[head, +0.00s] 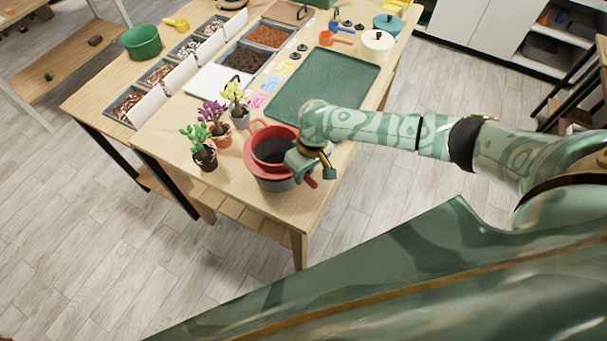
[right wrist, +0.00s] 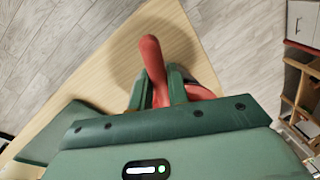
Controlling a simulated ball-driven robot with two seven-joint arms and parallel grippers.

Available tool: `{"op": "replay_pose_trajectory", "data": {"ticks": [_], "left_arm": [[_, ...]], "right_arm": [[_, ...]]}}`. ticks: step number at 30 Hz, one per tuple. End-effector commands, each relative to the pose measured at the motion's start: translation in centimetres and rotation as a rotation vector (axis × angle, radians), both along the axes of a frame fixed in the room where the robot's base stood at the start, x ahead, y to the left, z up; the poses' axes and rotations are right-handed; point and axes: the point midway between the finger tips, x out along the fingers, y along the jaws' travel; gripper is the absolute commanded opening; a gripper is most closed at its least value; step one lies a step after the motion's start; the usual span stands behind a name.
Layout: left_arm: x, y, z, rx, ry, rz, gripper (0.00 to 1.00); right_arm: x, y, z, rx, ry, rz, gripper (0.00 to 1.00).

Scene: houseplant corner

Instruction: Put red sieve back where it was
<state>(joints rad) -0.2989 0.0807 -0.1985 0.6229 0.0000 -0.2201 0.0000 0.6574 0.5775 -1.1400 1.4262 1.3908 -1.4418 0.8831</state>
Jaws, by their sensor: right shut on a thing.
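The red sieve (head: 255,137) sits on or in the top of a round grey pot (head: 262,181) at the near edge of the table. Dark material shows inside the sieve. My right gripper (head: 308,168) is shut on the sieve's red handle at the pot's right side. In the right wrist view the handle (right wrist: 153,62) sticks out between the two fingers of my gripper (right wrist: 165,88). The gripper hides part of the sieve's rim there. My left gripper is not in view.
Three small potted plants (head: 205,156) stand just left of the sieve. A green mat (head: 325,85) lies behind it. Trays of soil and stones (head: 245,57), coloured scoops (head: 335,38) and lidded pots (head: 377,43) fill the back. The table's near edge is close to the pot.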

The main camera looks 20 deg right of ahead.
Motion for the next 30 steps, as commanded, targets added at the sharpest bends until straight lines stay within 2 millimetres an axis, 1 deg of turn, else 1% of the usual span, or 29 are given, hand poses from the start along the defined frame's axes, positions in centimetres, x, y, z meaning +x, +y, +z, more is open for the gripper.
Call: {"op": "replay_pose_trajectory", "data": {"ticks": [1,8,23,24,25,26,30], "left_arm": [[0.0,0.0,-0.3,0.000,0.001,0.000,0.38],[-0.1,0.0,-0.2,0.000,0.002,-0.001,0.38],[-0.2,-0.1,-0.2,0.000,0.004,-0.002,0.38],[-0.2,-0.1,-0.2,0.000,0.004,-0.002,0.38],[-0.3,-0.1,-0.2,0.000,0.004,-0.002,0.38],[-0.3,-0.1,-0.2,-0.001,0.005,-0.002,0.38],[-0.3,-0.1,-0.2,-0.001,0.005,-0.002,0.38]], "right_arm": [[0.0,0.0,-0.7,0.000,-0.001,0.000,0.00],[0.1,0.0,-0.5,0.001,-0.002,0.001,0.00],[0.1,0.0,-1.7,0.001,-0.002,0.002,0.00],[0.0,0.0,-1.7,0.001,-0.001,0.001,0.25],[0.0,0.0,-1.7,0.000,-0.001,0.001,0.33],[0.0,0.0,-1.7,0.000,-0.001,0.001,0.38],[0.0,0.0,-1.7,0.000,-0.001,0.001,0.38]]}}
